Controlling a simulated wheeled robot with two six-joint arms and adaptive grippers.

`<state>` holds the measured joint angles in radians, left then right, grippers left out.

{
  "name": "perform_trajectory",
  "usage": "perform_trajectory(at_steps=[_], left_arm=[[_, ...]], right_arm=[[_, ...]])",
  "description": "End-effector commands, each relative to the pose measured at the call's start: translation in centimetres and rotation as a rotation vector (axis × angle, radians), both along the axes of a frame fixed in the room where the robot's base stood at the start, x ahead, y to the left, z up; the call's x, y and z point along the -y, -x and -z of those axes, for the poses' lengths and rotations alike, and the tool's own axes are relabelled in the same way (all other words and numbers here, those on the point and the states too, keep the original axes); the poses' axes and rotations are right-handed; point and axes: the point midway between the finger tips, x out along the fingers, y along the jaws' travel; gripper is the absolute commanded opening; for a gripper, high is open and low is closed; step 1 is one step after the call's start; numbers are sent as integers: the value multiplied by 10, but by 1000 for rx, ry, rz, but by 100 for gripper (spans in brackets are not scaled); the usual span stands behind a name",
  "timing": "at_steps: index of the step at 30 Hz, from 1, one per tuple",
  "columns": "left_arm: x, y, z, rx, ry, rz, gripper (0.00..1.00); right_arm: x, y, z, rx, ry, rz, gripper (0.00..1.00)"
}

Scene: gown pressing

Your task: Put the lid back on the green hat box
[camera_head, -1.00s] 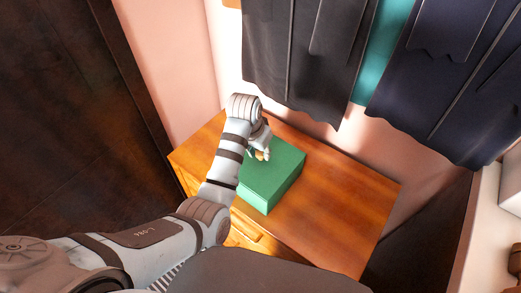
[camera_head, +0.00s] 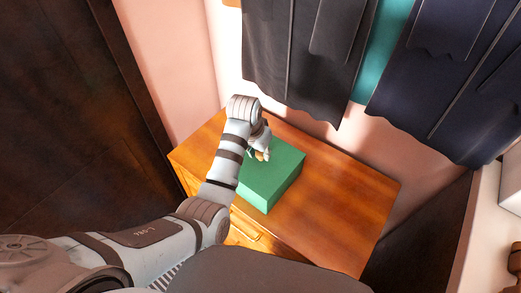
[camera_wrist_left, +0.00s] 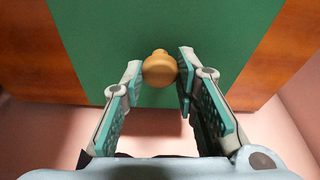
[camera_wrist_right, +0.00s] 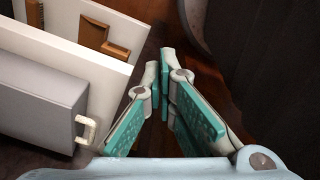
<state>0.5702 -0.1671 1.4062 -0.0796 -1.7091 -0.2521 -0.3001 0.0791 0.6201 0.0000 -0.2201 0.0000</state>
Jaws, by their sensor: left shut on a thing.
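The green hat box (camera_head: 270,184) stands on the wooden dresser, with its green lid on top. The seam between lid and box is too small to make out. The lid's round wooden knob (camera_wrist_left: 159,68) sits between the fingers of my left gripper (camera_wrist_left: 160,72), which is shut on it. The green lid top (camera_wrist_left: 225,40) fills the middle of the left wrist view. In the head view my left gripper (camera_head: 262,154) reaches down over the far part of the box. My right gripper (camera_wrist_right: 160,75) shows only in the right wrist view, its fingers close together and empty.
The wooden dresser (camera_head: 340,200) has bare top to the right of the box. Dark garments (camera_head: 305,60) and a teal one (camera_head: 383,50) hang above and behind it. A white panel and grey drawer front (camera_wrist_right: 40,105) stand left of my right gripper.

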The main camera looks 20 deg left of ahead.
Motion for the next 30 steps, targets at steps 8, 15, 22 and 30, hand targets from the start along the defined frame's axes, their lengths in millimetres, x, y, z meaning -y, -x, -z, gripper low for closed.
perform_trajectory(at_steps=[8, 15, 22, 30], left_arm=[[0, 0, 0, 0, 0, 0, 0], [0, 0, 0, 0, 0, 0, 51], [0, 0, 0, 0, 0, 0, 57], [0, 0, 0, 0, 0, 0, 71]], right_arm=[[1, 0, 0, 0, 1, -1, 0], [1, 0, 0, 0, 1, -1, 0], [1, 0, 0, 0, 1, -1, 0], [1, 0, 0, 0, 1, -1, 0]])
